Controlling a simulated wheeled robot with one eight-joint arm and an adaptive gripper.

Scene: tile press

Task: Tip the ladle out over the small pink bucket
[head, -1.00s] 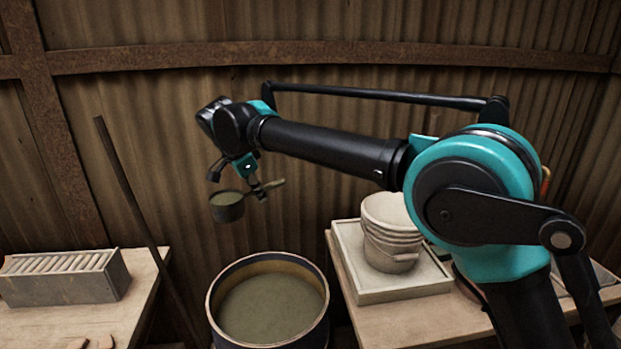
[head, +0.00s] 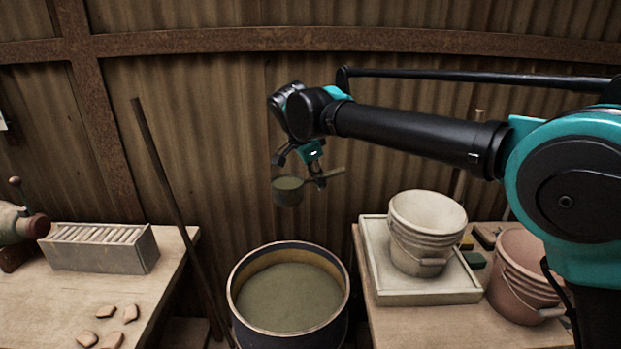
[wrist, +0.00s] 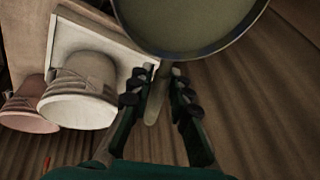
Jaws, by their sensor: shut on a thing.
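My gripper (head: 316,178) is shut on the handle of the ladle (head: 288,191) and holds it in the air above the drum. The ladle's cup looks level and holds grey-green slurry, which also shows in the wrist view (wrist: 190,22). The small pink bucket (head: 517,278) stands on the right table, partly hidden behind my arm. In the wrist view the pink bucket (wrist: 28,110) is at the far left, well apart from the ladle.
A drum (head: 238,318) of slurry stands between two tables. A cream bucket (head: 425,230) sits in a pale tray (head: 415,290) on the right table, between ladle and pink bucket. The left table (head: 60,310) bears a slatted box (head: 105,255) and several shards. A pole (head: 170,200) leans on the wall.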

